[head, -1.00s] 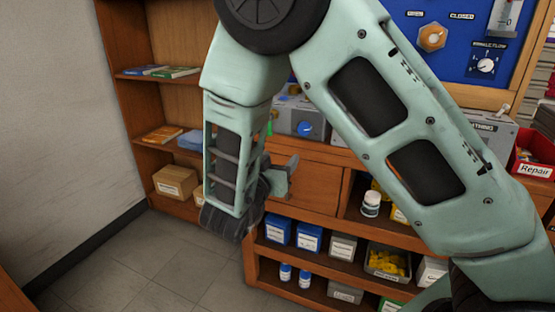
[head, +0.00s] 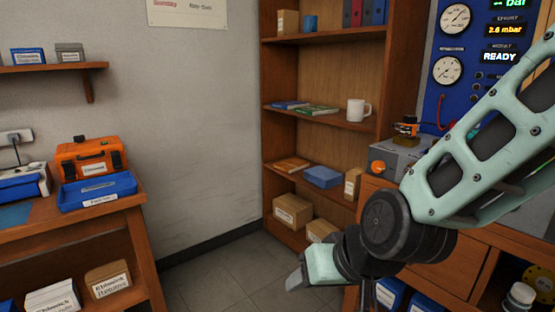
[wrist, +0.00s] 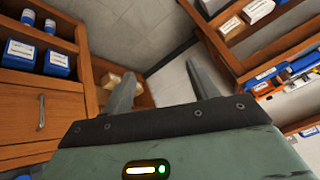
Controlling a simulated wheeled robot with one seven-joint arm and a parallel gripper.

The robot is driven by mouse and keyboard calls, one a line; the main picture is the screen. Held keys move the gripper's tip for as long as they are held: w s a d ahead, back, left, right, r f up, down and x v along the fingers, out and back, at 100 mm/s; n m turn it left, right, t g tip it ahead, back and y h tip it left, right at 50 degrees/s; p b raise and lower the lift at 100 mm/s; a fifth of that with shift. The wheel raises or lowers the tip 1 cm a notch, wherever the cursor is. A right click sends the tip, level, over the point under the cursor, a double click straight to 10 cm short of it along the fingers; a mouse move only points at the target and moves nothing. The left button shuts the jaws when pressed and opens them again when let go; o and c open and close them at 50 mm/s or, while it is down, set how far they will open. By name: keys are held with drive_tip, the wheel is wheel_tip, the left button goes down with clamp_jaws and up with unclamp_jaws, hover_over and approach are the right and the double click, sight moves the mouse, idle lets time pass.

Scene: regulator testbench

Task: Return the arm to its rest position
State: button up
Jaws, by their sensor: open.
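My arm (head: 490,150) comes in from the right in the head view, bent at a dark round joint (head: 388,222) in front of the bench. Its pale green end points down and left over the floor, with a grey finger at the tip. In the wrist view my gripper (wrist: 160,70) has its two grey fingers wide apart, with only floor and furniture beyond. It holds nothing. No marker for a rest position shows.
A wooden shelf unit (head: 270,120) with books, a white mug (head: 358,110) and boxes stands behind the arm. The blue gauge panel (head: 455,105) is at right. A side table at left holds an orange case (head: 92,157) and a blue tray (head: 98,192). Floor (head: 225,280) between is clear.

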drive_tip(key=s+d+n+g+h, duration=0.2)
drive_tip(key=s+d+n+g, duration=0.15)
drive_tip(key=s, duration=0.35)
drive_tip(key=s+d+n+g+h, duration=0.15)
drive_tip(key=s+d, duration=0.25)
drive_tip(key=s, duration=0.4)
wheel_tip(320, 180, up, 14)
drive_tip(key=p, duration=1.3)
drive_tip(key=shift+s+d, duration=0.15)
drive_tip(key=shift+f, duration=0.15)
